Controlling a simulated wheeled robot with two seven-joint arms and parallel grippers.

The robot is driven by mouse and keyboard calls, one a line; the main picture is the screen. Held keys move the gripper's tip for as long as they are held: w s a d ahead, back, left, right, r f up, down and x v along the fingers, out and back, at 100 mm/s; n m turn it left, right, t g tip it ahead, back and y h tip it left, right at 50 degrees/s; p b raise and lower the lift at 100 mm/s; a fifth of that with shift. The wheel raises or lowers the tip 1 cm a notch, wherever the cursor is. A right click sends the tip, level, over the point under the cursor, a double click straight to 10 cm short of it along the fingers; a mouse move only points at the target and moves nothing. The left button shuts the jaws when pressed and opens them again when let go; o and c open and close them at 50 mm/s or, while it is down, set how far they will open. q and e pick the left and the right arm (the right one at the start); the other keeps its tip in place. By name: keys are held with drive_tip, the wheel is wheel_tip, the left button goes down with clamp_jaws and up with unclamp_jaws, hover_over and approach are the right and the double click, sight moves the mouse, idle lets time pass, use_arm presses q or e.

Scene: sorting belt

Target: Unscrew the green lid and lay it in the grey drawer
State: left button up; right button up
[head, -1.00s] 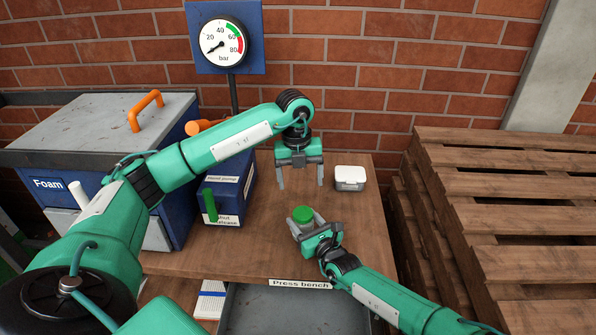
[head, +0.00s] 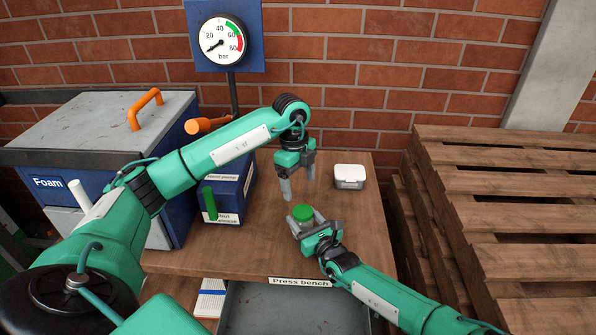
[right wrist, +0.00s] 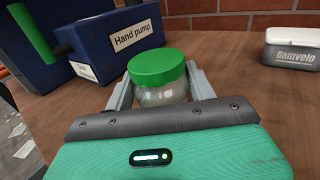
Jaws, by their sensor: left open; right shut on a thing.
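The green lid (head: 303,213) is on top of a clear jar (right wrist: 163,95) that stands on the bench near its front. My right gripper (head: 304,219) is shut on the jar from the front right, its fingers on both sides of the jar below the lid. My left gripper (head: 298,187) is open and empty, pointing down above the bench, a little behind and above the lid. The grey drawer (head: 275,308) is open below the bench's front edge, under the "Press bench" label; its visible floor is bare.
A blue hand pump (head: 228,190) with a green handle stands left of the jar. A white-lidded box (head: 349,176) stands behind the jar to the right. A blue foam bin (head: 110,150) is at the left, stacked pallets (head: 510,200) at the right.

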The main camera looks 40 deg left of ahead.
sight(303, 211)
use_arm(q)
drive_tip(key=f, duration=0.5)
drive_tip(key=d+f, duration=0.1)
drive_tip(key=f, duration=0.2)
drive_tip(key=shift+f, duration=0.3)
drive_tip(key=c, duration=1.1)
drive_tip(key=shift+o, duration=0.6)
drive_tip(key=c, duration=0.4)
